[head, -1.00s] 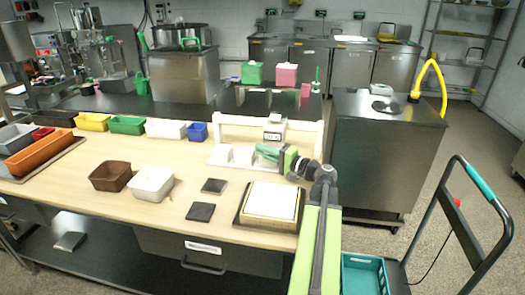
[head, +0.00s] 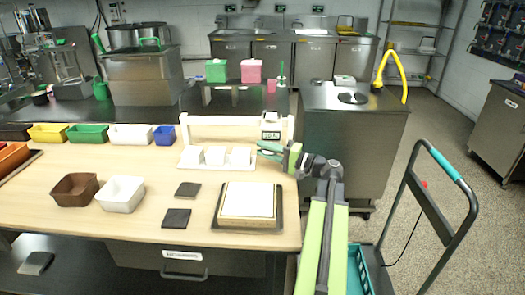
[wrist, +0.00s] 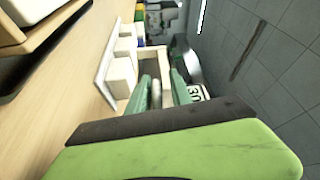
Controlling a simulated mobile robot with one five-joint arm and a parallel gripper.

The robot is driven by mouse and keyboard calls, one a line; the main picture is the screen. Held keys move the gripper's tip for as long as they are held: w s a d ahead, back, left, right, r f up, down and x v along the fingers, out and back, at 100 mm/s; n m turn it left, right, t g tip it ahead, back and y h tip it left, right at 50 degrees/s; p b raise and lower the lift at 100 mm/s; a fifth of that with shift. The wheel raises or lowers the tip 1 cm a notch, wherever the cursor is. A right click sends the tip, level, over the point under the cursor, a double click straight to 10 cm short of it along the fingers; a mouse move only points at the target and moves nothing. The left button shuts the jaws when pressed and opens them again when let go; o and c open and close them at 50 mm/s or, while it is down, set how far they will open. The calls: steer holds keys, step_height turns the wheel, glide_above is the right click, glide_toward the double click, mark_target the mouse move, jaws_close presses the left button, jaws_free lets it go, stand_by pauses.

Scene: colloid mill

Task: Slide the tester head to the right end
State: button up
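The tester is a white frame (head: 220,121) with a crossbar and end posts at the back of the wooden bench. Its tester head (head: 271,130), a pale box with a dark display, sits near the right post, with a narrow strip between them. My gripper (head: 265,151) is just below and in front of the head. Its green fingers stand apart in the wrist view (wrist: 160,92), with a pale upright part between them. I cannot tell whether they touch it. The display (wrist: 195,92) shows beside the right finger. The fingers partly hide the head's lower part.
White blocks (head: 215,155) stand on a white base strip left of my gripper. A tray with a white-topped block (head: 248,200) lies in front. Dark pads (head: 176,218) and small bins (head: 121,193) are further left. A steel cabinet (head: 345,150) stands to the right.

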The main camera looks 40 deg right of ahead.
steer(key=shift+f, duration=0.2)
steer(key=b+v, duration=0.1)
steer(key=v, duration=1.6)
steer(key=shift+s+r, duration=0.15)
steer(key=shift+s, duration=0.1)
